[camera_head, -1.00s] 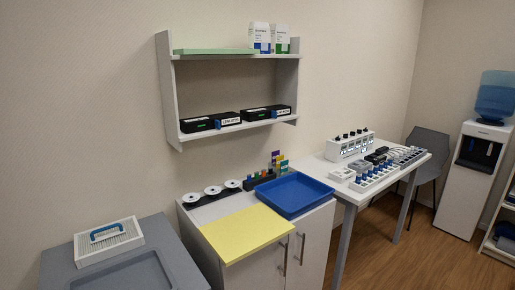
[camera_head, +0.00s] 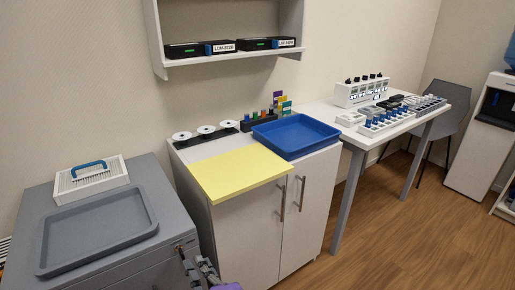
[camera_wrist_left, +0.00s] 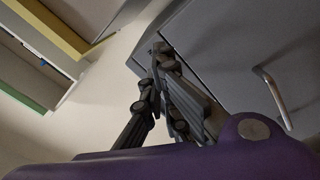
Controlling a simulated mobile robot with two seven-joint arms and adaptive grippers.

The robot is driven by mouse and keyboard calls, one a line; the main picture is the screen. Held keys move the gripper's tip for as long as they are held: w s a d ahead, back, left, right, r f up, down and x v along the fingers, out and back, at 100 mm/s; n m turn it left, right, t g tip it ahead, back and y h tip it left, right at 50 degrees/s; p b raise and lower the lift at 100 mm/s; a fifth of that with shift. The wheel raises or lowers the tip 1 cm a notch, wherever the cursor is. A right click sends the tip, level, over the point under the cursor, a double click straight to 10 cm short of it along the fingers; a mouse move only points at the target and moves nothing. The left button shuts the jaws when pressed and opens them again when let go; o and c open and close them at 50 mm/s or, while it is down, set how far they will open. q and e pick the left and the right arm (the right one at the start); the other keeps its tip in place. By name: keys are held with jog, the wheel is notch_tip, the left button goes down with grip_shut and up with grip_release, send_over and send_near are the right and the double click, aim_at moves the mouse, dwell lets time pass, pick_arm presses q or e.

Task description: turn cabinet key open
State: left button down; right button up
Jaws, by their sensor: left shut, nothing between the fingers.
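The grey cabinet (camera_head: 165,200) stands at the left in the head view. My left gripper (camera_head: 188,258) comes up from the bottom edge beside the cabinet's upper front corner. In the left wrist view my left gripper (camera_wrist_left: 158,62) has its fingers together, with nothing visible held, and its tips are at or very near the grey cabinet front (camera_wrist_left: 225,50). A bar handle (camera_wrist_left: 275,98) is on that front, to the right of the fingers. I cannot make out the key or its lock; the fingertips may hide them. My right gripper is not in view.
A grey tray (camera_head: 60,262) and a white box with a blue handle (camera_head: 75,190) are on the cabinet top. A white cabinet (camera_head: 250,235) with a yellow mat (camera_head: 235,178) and blue tray (camera_head: 295,138) stands close to its right. Floor is free at the right.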

pick_arm(q)
jog(key=shift+w+a+r, duration=0.3)
jog(key=shift+w+a, duration=0.25)
jog(key=shift+w, duration=0.3)
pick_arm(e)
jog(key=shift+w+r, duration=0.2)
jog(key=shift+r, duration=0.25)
pick_arm(q)
jog(key=shift+r, duration=0.1)
jog(key=shift+a+r+p, duration=0.15)
jog(key=shift+a+p, duration=0.05)
jog(key=shift+p, duration=0.15)
jog(key=shift+f+p, duration=0.3)
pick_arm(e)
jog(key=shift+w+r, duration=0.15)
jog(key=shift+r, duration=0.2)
pick_arm(q)
jog(key=shift+s+a+f+p, duration=0.1)
jog(key=shift+a+f+p, duration=0.35)
jog(key=shift+f, duration=0.25)
jog(key=shift+s+f, duration=0.15)
jog(key=shift+f, duration=0.15)
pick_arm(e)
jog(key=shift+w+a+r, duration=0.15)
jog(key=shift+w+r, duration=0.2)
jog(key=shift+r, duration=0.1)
pick_arm(q)
jog(key=shift+s+f, duration=0.1)
jog(key=shift+f, duration=0.05)
